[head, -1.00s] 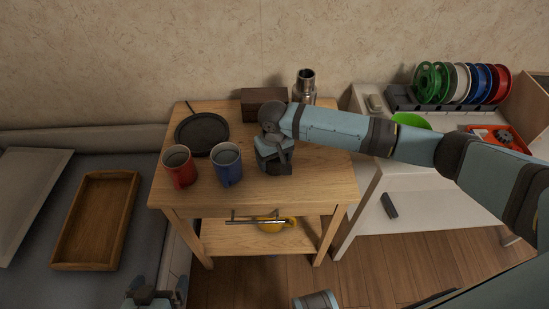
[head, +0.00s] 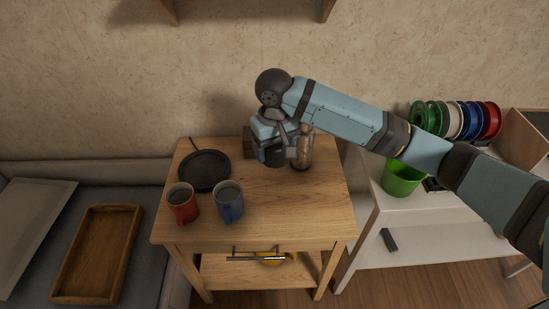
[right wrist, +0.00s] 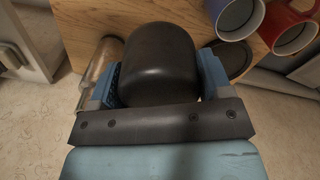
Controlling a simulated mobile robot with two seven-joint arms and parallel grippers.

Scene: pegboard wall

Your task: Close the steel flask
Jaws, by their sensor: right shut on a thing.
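The steel flask (head: 303,150) stands upright on the wooden table, partly hidden by my right arm. It also shows in the right wrist view at the left edge (right wrist: 103,60), with its metal side in sight. My right gripper (head: 272,142) is shut on a dark rounded lid (right wrist: 155,62), with a blue finger on each side of it. The lid shows as a dark cylinder in the head view (head: 275,157). Gripper and lid are beside the flask, on its left in the head view. The lid and flask appear apart. My left gripper is out of view.
A black round plate (head: 204,170), a red mug (head: 182,204) and a blue mug (head: 229,203) stand left on the table (head: 290,215). A brown box (head: 248,142) is behind my gripper. The table's front right is clear. A green bucket (head: 402,178) stands on the right shelf.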

